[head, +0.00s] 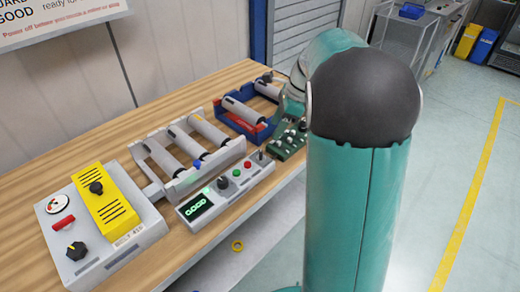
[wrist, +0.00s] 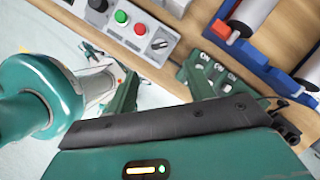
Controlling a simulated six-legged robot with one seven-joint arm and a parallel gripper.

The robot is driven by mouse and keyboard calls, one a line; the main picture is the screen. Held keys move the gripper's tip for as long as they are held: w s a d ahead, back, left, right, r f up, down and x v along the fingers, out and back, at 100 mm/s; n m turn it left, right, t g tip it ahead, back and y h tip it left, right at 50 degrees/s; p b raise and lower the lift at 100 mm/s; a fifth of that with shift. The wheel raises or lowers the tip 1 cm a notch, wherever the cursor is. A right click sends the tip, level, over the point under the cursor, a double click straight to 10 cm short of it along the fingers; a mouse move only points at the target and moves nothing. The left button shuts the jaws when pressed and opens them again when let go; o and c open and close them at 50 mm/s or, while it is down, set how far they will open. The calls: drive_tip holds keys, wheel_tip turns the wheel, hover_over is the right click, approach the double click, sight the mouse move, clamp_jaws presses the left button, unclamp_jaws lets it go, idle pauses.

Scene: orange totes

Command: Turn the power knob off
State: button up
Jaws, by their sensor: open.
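Several knobs are in view, and I cannot tell by label which is the power knob. A grey control panel (head: 228,190) on the bench's front edge carries a lit green display, a black knob (head: 222,183), a green button, a red button and a small upright lever. In the wrist view, the panel (wrist: 142,48) shows its black knob (wrist: 97,6), green button, red button and selector (wrist: 160,43) at top. My gripper (wrist: 160,88) is open and empty, with its fingers apart below the panel's selector end. In the head view my arm hides most of the gripper.
A green switch box (wrist: 212,70) with ON labels sits right beside the panel. A grey box (head: 140,240) with a yellow plate, black knobs and a red handle stands at left. Grey roller rack (head: 180,180) and blue crate (head: 236,125) stand behind. Floor at right is clear.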

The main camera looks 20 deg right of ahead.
sight(261, 153)
drive_tip(key=x, duration=1.1)
drive_tip(key=shift+s+f, duration=0.1)
drive_tip(key=c, duration=1)
